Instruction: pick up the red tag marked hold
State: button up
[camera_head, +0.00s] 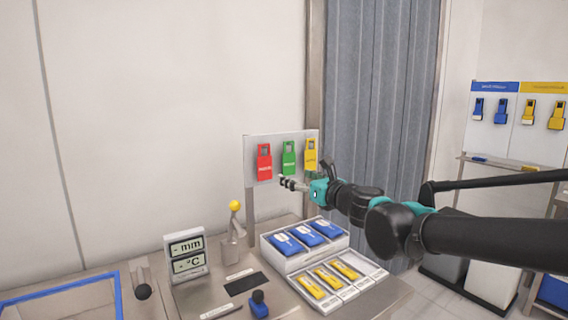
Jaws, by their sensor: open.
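A red tag (264,165) hangs at the left of a pale board (251,140); its small lettering is too small to read. A green tag (288,157) hangs in the middle and a yellow tag (311,156) at the right. My gripper (282,181) is open and empty. Its tips show just below and to the right of the red tag, under the green tag. The depth gap between the tips and the board cannot be told.
Below stand a tray with blue packs (304,235) and a tray with yellow packs (327,281). A display (186,256) and a yellow-topped stick (235,206) are left of them. A grey curtain (380,80) hangs behind my arm. The wall area left of the board is clear.

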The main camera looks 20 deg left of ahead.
send_near(265, 164)
jog(key=x, duration=0.4)
jog(key=shift+x, duration=2.45)
jog(key=shift+d, duration=0.1)
jog(key=shift+c, duration=0.3)
jog(key=c, duration=1)
jog(key=shift+r, duration=0.1)
jog(key=shift+c, duration=0.2)
